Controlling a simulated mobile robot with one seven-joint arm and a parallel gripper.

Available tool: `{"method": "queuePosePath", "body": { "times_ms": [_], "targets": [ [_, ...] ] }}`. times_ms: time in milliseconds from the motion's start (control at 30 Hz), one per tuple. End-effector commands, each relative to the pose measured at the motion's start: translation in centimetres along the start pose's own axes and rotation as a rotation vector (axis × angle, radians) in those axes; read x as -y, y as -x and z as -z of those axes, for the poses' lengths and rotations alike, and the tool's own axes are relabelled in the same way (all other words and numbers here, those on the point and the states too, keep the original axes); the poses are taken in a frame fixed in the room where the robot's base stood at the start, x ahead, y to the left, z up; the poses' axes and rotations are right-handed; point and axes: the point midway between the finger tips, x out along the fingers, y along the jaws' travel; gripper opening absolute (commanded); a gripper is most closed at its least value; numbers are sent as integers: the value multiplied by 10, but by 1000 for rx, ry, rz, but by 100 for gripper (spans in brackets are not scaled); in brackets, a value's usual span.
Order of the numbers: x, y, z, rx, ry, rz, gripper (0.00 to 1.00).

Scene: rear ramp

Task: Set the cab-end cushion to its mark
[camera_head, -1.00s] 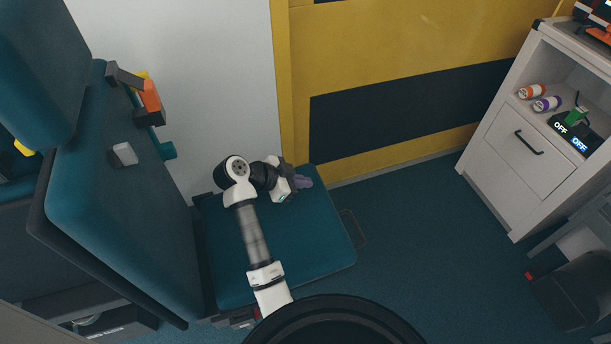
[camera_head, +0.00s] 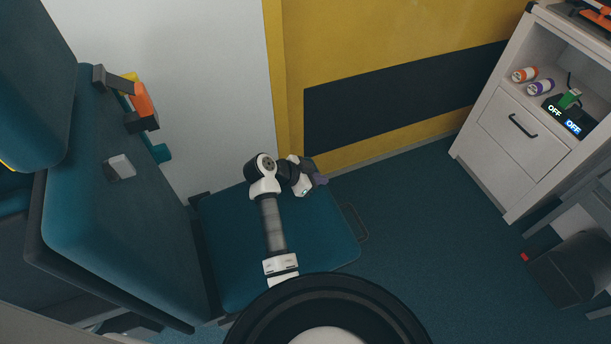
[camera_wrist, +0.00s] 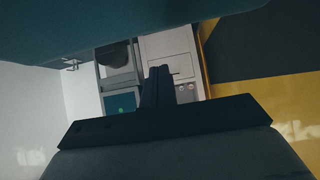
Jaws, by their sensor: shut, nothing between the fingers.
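A flat teal cushion (camera_head: 235,245) lies low in front of the yellow and white walls. A large teal cushion (camera_head: 120,235) is higher at the left, and another teal pad (camera_head: 35,95) stands above it. I cannot tell which is the cab-end cushion, and I see no clear mark. My gripper (camera_head: 319,181) is over the far right part of the flat cushion, near the yellow wall; contact cannot be told. My fingers (camera_wrist: 157,85) are shut and empty in the wrist view. A teal surface (camera_wrist: 120,25) fills the top of that view.
A pale cabinet (camera_head: 507,165) with a drawer and shelf items stands at the right. A dark bin (camera_head: 565,275) is in front of it. A small grey block (camera_head: 120,167) lies on the left cushion, with an orange tool (camera_head: 143,100) behind. The floor between seat and cabinet is clear.

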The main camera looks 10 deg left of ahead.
Motion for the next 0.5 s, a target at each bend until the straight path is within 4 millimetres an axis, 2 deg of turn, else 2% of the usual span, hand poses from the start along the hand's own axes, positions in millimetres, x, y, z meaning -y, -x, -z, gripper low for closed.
{"method": "queuePosePath", "body": {
  "times_ms": [200, 500],
  "targets": [
    [0, -21, -22, 1, 2, 0, 0],
    [0, -27, -29, 1, -1, 1, 0]
  ]
}}
